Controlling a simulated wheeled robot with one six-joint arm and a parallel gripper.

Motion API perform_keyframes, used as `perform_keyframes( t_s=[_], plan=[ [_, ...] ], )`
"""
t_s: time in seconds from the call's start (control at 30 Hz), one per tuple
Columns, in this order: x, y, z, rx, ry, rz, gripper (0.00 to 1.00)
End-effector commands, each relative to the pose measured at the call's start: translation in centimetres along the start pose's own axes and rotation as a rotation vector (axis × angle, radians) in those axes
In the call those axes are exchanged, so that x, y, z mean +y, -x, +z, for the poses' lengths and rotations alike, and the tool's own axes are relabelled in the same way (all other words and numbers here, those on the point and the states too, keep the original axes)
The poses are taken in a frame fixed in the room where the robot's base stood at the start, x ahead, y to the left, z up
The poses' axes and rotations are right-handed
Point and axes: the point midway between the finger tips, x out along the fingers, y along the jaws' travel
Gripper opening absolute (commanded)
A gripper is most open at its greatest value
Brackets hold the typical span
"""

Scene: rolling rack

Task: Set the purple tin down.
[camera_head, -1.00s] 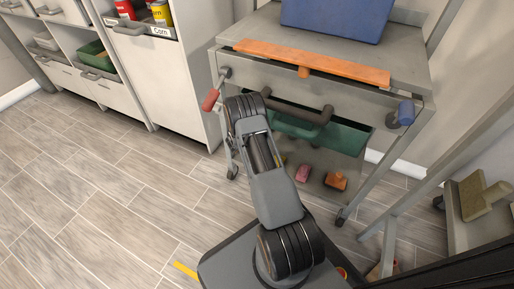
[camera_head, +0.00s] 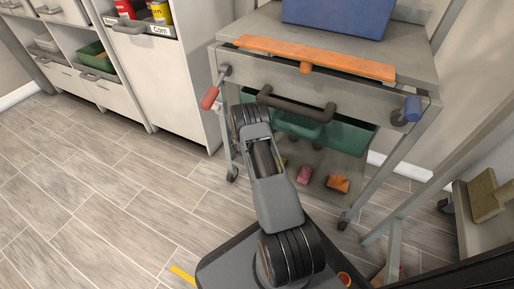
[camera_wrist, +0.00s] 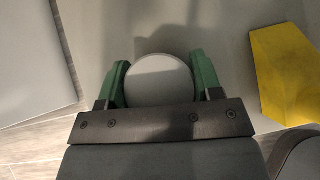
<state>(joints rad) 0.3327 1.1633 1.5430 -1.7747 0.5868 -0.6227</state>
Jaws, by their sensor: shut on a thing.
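My gripper (camera_wrist: 160,66) shows in the wrist view with its green fingers on both sides of a round tin (camera_wrist: 160,82). Only the tin's pale grey round top shows, so I cannot see its purple side. The fingers are shut on it. A plain grey surface lies beyond and around the tin; I cannot tell whether the tin touches it. In the head view my arm reaches toward the lower part of the grey rolling rack (camera_head: 270,64), and my gripper and the tin are hidden there.
A yellow block (camera_wrist: 285,75) lies close right of my gripper. The rack's low shelf holds a pink block (camera_head: 304,175) and an orange block (camera_head: 338,184). Above it are a green bin (camera_head: 350,137) and a dark handle (camera_head: 297,110). Open floor (camera_head: 90,200) lies to the left.

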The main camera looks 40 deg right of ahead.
Motion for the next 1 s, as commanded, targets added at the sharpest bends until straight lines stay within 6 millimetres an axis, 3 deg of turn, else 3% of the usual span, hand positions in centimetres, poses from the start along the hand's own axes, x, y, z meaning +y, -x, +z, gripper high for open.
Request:
perform_keyframes(
  t_s=[0.03,0.07,0.3,0.63,1.0],
  plan=[
    [0.0,-0.1,-0.1,0.0,0.0,0.0,0.28],
    [0.0,-0.1,-0.1,0.0,0.0,0.0,0.61],
    [0.0,-0.1,-0.1,0.0,0.0,0.0,0.84],
    [0.0,0.4,0.2,0.0,0.001,0.001,0.85],
    [0.1,7.1,0.4,0.0,0.003,0.002,0.85]
  ],
)
